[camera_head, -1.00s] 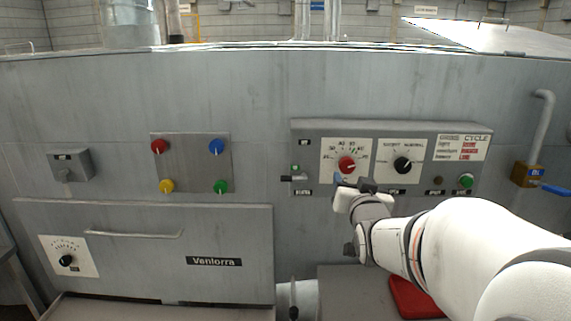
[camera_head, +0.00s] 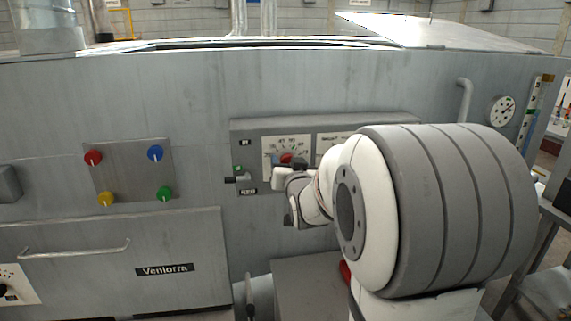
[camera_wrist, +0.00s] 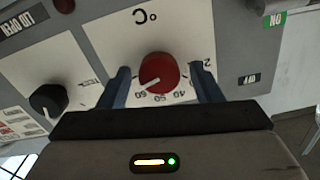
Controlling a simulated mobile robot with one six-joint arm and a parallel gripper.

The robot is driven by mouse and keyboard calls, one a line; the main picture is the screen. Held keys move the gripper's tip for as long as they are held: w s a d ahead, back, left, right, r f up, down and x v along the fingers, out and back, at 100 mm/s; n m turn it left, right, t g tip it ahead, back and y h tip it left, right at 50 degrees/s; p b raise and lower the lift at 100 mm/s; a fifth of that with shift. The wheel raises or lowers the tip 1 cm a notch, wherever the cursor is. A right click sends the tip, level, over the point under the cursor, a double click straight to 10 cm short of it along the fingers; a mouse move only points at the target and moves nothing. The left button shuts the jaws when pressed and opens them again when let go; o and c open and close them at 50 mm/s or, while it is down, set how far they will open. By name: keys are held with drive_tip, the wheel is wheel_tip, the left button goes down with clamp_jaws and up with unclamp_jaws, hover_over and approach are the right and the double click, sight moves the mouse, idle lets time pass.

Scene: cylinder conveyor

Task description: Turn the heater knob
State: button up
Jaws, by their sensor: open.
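The heater knob is a round red knob with a white pointer line, on a white dial plate marked °C. It shows in the wrist view (camera_wrist: 158,72) and, partly covered by my gripper, in the head view (camera_head: 287,158). My gripper (camera_wrist: 160,68) is open, with one blue finger on each side of the knob. Gaps show between the fingers and the knob, and I see no contact. The pointer is aimed toward the numbers near 60. How deep the fingers reach around the knob is hard to tell.
A black knob (camera_wrist: 48,100) on another white plate sits beside the heater dial. A small switch (camera_head: 240,179) is left of the dial. A plate with red, blue, yellow and green knobs (camera_head: 130,180) is farther left. A pipe (camera_head: 465,100) stands at the right.

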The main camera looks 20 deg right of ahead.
drive_tip(key=shift+c, duration=0.5)
drive_tip(key=c, duration=0.9)
drive_tip(key=shift+f+n+b, duration=0.15)
drive_tip(key=shift+n+b, duration=0.15)
drive_tip(key=shift+b, duration=0.45)
drive_tip(key=n+b, duration=0.8)
drive_tip(key=b, duration=0.5)
drive_tip(key=shift+a, duration=0.1)
drive_tip(key=shift+r+n, duration=0.2)
drive_tip(key=shift+n, duration=0.1)
